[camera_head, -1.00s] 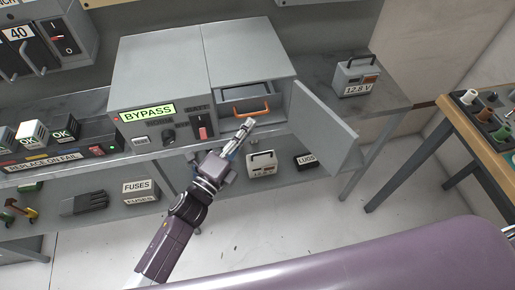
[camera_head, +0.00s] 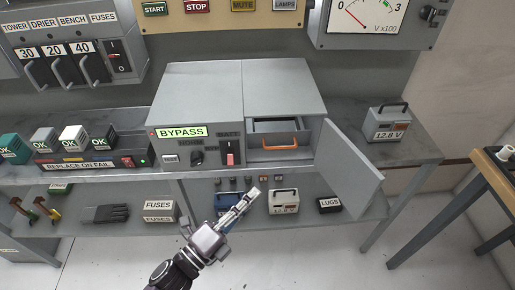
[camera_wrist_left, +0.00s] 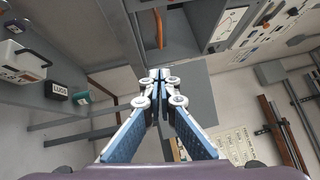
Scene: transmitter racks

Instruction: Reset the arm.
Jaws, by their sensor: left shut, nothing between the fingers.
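My left gripper (camera_head: 252,193) is shut and empty. It comes up from the bottom of the head view, in front of the lower shelf, its tips below the bench edge in the picture. Its closed blue and white fingers (camera_wrist_left: 160,76) fill the middle of the left wrist view. The grey bypass cabinet (camera_head: 200,97) stands on the bench with its right door (camera_head: 350,172) swung open. Inside is a grey drawer with an orange handle (camera_head: 285,142). The gripper is apart from this handle, which also shows at the top of the wrist view (camera_wrist_left: 158,30). My right gripper is not in view.
A 12.8 V battery (camera_head: 388,124) stands on the bench at right. The lower shelf holds a fuses box (camera_head: 159,211), a black glove (camera_head: 106,214), another battery (camera_head: 284,202) and a lugs box (camera_head: 329,205). A wooden-topped table (camera_head: 500,175) is at far right. The open door juts forward.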

